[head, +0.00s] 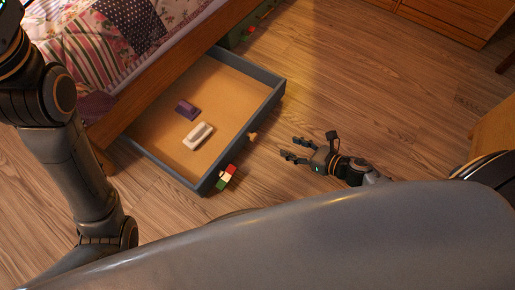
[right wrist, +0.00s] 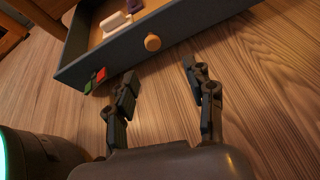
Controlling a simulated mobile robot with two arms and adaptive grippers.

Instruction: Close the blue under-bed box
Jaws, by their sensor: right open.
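The blue under-bed box (head: 268,100) is pulled out from beneath the bed on the wooden floor. A purple block-like item (head: 187,109) and a white one (head: 198,135) lie inside it. A round wooden knob (head: 253,136) sits on its front panel; the knob also shows in the right wrist view (right wrist: 152,42). My right gripper (head: 288,148) is open and empty, low over the floor in front of the knob and apart from it. In the right wrist view its fingers (right wrist: 160,82) are spread below the front panel. My left arm shows at the left, its gripper out of view.
A green box (head: 236,36) stands under the bed farther back. The bed's wooden side rail (head: 175,72) runs above the blue box. Open floor lies to the right.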

